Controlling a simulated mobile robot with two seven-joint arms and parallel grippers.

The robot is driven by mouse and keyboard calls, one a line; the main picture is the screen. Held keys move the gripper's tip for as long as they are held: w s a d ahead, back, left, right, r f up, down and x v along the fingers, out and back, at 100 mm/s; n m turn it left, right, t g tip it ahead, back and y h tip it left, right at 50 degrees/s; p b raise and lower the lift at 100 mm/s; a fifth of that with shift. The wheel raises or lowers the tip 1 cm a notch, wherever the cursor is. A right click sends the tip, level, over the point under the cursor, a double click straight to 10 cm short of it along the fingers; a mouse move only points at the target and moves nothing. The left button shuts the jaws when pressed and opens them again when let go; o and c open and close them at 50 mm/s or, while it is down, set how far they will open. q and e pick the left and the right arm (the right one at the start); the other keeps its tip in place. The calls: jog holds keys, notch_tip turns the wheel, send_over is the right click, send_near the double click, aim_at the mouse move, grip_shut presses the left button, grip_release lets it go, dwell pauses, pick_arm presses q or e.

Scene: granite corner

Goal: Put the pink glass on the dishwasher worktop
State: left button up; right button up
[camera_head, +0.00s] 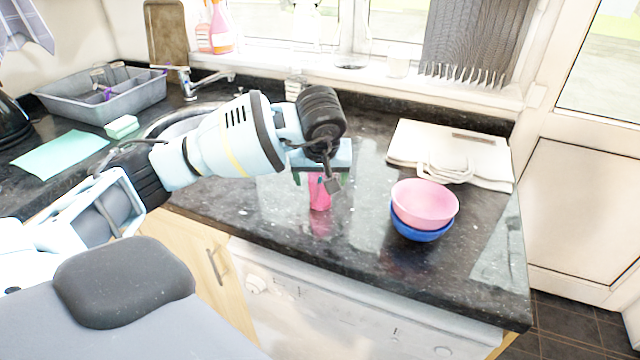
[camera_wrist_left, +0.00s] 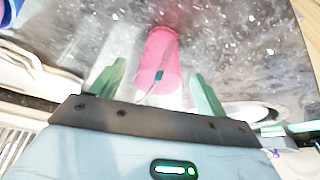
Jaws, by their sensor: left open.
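The pink glass (camera_head: 320,196) stands upright on the dark granite worktop (camera_head: 368,237), above the white dishwasher front (camera_head: 330,310). My left gripper (camera_head: 322,180) is over the glass from above, and its body hides the upper part of the glass. In the left wrist view the pink glass (camera_wrist_left: 160,62) lies between the two green fingers of my left gripper (camera_wrist_left: 158,88). The fingers are apart, with a gap on each side of the glass. My right gripper is not in view.
A pink bowl (camera_head: 425,203) sits in a blue bowl (camera_head: 420,232) to the right of the glass. A white folded bag (camera_head: 420,150) lies behind them. A sink (camera_head: 180,122) and grey basin (camera_head: 105,98) are at left. The worktop in front of the glass is clear.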

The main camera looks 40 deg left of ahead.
pick_arm(q)
jog(key=v, duration=0.8)
